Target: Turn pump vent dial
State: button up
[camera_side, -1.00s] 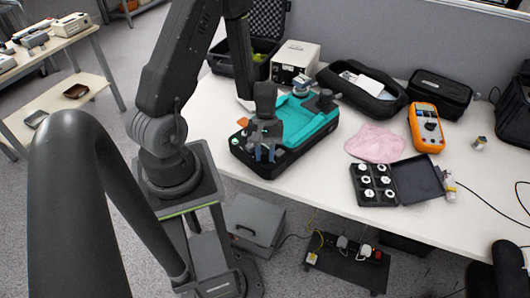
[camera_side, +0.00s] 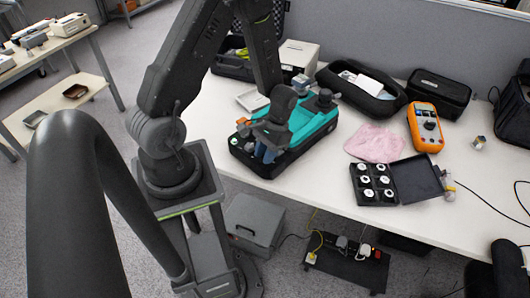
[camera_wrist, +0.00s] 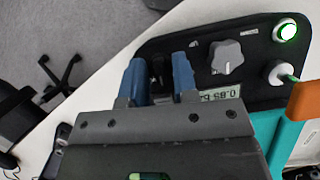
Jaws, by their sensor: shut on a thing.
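The pump (camera_side: 318,135) is a black case with a teal top, lying on the white table. Its black front panel (camera_wrist: 255,62) shows in the wrist view. My gripper (camera_wrist: 159,70) has blue fingers, which stand on either side of a small dark dial (camera_wrist: 158,72) at the panel's left end. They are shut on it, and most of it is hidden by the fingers. In the side view my gripper (camera_side: 267,153) is at the pump's front left end. A grey pointed knob (camera_wrist: 226,57) sits to the right of the fingers, apart from them.
The panel also holds a green-lit button (camera_wrist: 286,30), a white knob (camera_wrist: 277,73) and a partly covered display (camera_wrist: 219,94). An orange tab (camera_wrist: 304,101) sticks out nearby. A pink cloth (camera_side: 374,142), an orange multimeter (camera_side: 425,127) and a black weight case (camera_side: 372,184) lie to the right.

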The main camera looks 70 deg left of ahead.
jog(key=m+y, duration=0.1)
jog(key=m, duration=0.3)
jog(key=shift+m+y, duration=0.3)
jog(key=shift+y, duration=0.1)
jog(key=shift+d+m+y, duration=0.1)
jog(key=shift+m+y, duration=0.5)
jog(key=shift+m, duration=1.4)
jog(key=o, duration=0.9)
jog(key=v, duration=1.3)
jog(key=shift+w+d+r, duration=0.1)
jog(key=shift+d+r, duration=0.05)
jog(key=shift+r, duration=0.25)
